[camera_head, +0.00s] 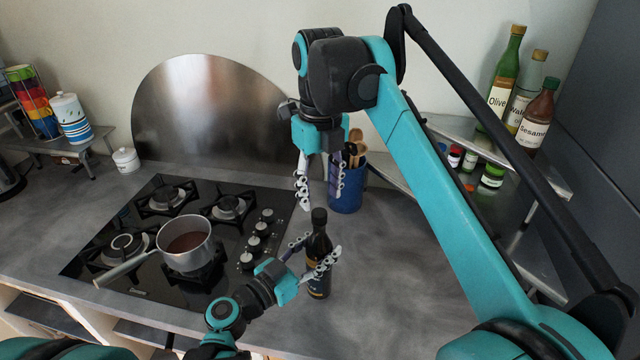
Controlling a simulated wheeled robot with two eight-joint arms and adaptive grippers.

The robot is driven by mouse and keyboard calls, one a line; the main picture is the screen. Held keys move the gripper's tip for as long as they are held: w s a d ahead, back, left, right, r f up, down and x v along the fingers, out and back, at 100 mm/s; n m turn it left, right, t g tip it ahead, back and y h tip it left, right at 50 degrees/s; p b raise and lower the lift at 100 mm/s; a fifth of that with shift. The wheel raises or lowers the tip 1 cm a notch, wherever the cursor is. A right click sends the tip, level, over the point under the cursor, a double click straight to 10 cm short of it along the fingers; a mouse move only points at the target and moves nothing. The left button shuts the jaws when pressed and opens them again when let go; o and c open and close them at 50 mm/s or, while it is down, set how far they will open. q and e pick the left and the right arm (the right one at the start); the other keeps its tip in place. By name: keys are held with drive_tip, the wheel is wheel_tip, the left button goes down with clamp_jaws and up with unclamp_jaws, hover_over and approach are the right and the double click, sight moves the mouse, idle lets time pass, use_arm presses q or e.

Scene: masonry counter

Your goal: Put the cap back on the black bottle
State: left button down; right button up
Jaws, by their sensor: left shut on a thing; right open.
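The black bottle (319,241) stands upright on the grey counter, right of the stove. My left gripper (316,252) is shut on the bottle's body, one finger on each side. The bottle's dark top points up between the two grippers. I cannot tell whether the dark top is the bare neck or a cap, and I see no separate cap. My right gripper (320,198) hangs above the bottle, fingers pointing down. It is open, and nothing shows between its fingers.
A blue utensil pot (347,192) stands behind the bottle. A saucepan (188,246) sits on the black gas hob (120,272) at left. A corner shelf with sauce bottles (505,75) and small jars (491,177) is at right. The counter right of the bottle is clear.

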sight(319, 212)
drive_tip(key=n, duration=0.3)
drive_tip(key=shift+r, duration=0.1)
drive_tip(key=n, duration=0.5)
drive_tip(key=shift+r, duration=0.15)
drive_tip(key=n, duration=0.7)
drive_tip(key=shift+w+r+n, duration=0.1)
drive_tip(key=shift+r+n, duration=0.1)
drive_tip(key=shift+n, duration=0.1)
drive_tip(key=n, duration=0.7)
drive_tip(key=shift+r, duration=0.2)
drive_tip(key=n, duration=0.5)
drive_tip(key=shift+a+r, duration=0.1)
drive_tip(key=n, duration=0.4)
drive_tip(key=shift+r+n, duration=0.15)
drive_tip(key=shift+n, duration=0.15)
drive_tip(key=n, duration=0.5)
drive_tip(key=shift+r, duration=0.1)
drive_tip(key=n, duration=0.7)
drive_tip(key=shift+r, duration=0.2)
drive_tip(key=n, duration=0.7)
drive_tip(key=shift+w+r, duration=0.1)
drive_tip(key=shift+r, duration=0.1)
drive_tip(key=n, duration=0.7)
drive_tip(key=shift+r+n, duration=0.15)
drive_tip(key=shift+n, duration=0.15)
drive_tip(key=shift+f, duration=4)
